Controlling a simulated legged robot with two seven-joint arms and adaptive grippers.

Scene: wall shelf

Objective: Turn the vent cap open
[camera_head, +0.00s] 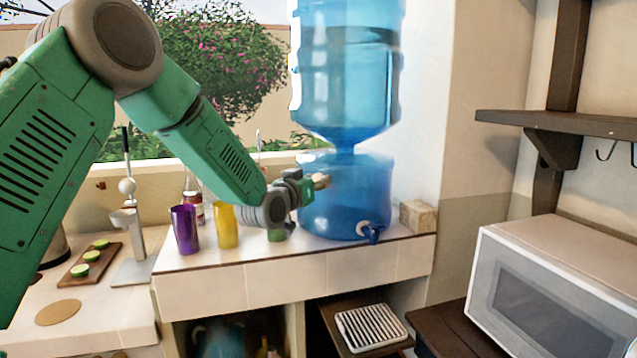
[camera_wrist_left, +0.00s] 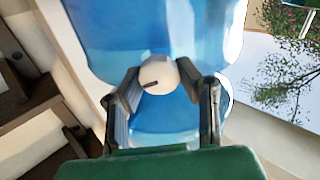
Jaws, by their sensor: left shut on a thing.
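The vent cap (camera_wrist_left: 158,76) is a small round whitish knob with a short dark line on its face. It sits against the blue water dispenser (camera_head: 347,210), on the upper side of the lower vessel. My left gripper (camera_head: 307,187) reaches the dispenser from the left. In the left wrist view its two fingers are on either side of the cap and shut on it. In the head view the cap (camera_head: 321,181) shows only as a small pale piece at the fingertips. The line on the cap lies nearly level in the wrist view. My right gripper is not in view.
A purple cup (camera_head: 185,229) and a yellow cup (camera_head: 227,226) stand on the tiled counter (camera_head: 300,272) under my left arm. A blue tap (camera_head: 372,232) is low on the dispenser. A small block (camera_head: 418,216) stands to its right. A white microwave (camera_head: 555,285) is at the right.

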